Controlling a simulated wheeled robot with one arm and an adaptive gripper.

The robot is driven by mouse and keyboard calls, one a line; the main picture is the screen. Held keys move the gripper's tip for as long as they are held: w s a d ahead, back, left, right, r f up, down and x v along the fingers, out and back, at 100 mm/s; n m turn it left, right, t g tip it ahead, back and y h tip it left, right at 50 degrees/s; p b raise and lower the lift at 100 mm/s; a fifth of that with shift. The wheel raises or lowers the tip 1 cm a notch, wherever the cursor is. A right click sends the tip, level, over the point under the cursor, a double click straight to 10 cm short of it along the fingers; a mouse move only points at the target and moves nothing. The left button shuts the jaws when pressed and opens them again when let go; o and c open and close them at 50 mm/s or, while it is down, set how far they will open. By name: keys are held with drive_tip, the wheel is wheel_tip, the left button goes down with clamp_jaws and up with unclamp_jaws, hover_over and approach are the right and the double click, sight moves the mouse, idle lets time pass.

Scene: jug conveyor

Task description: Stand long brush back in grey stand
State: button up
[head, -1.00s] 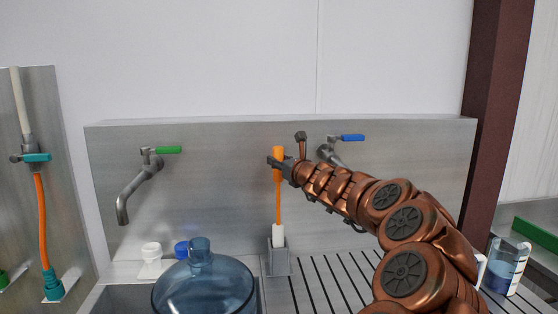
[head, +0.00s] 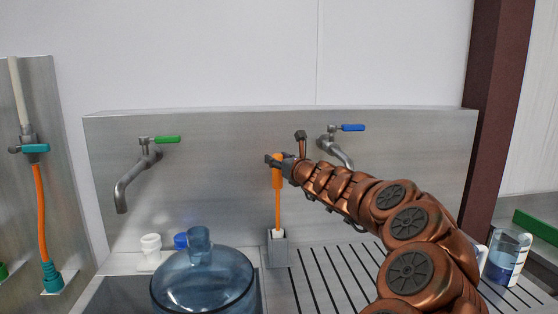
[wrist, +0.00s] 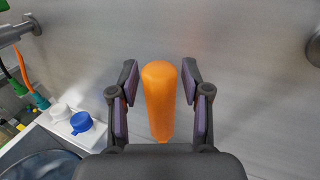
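The long brush has an orange handle (head: 277,200) and a white head (head: 276,234). It stands upright with its head mostly inside the grey stand (head: 278,254); only the top of the white part shows. My gripper (head: 276,160) is at the top of the handle. In the wrist view the orange handle (wrist: 160,95) is between my two fingers (wrist: 160,88), with a visible gap on each side, so the gripper is open around it. The lower brush and the stand are hidden in the wrist view.
A blue jug (head: 203,283) stands left of the stand. White (head: 151,245) and blue (head: 181,241) caps lie behind it. Taps with green (head: 166,139) and blue (head: 352,127) handles are on the steel back wall. A measuring cup (head: 507,258) stands at right.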

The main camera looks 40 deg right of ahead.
drive_tip(key=shift+o, duration=0.7)
drive_tip(key=shift+s, duration=0.1)
drive_tip(key=v, duration=1.2)
drive_tip(key=shift+a, duration=0.1)
idle(0.6)
